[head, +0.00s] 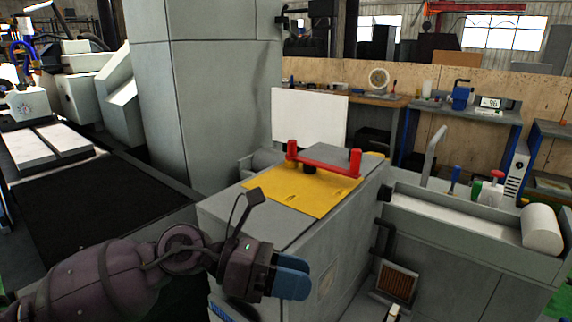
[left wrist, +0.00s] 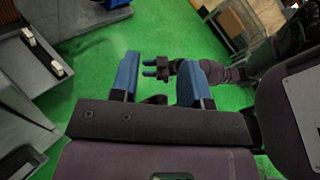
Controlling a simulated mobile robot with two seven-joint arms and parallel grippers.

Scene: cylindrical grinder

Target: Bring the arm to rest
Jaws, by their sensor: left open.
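My left arm comes in from the lower left in the head view. Its gripper (head: 292,277) has blue fingers and is in front of the grey machine cabinet, below the yellow plate. In the left wrist view the two blue fingers of the left gripper (left wrist: 158,80) stand apart with nothing between them, and green floor shows beyond. My right gripper (left wrist: 155,68) shows small beyond them in the left wrist view, with its blue fingertips pointing left. Its fingers look apart, with nothing seen between them. The right arm is not in the head view.
The grey cabinet (head: 318,235) carries a yellow plate (head: 290,197) with a red handle (head: 325,164). A trough with a white roll (head: 541,228) lies to the right. Workbenches with tools stand behind. A rolling cart (left wrist: 237,22) stands on the open green floor (left wrist: 95,70).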

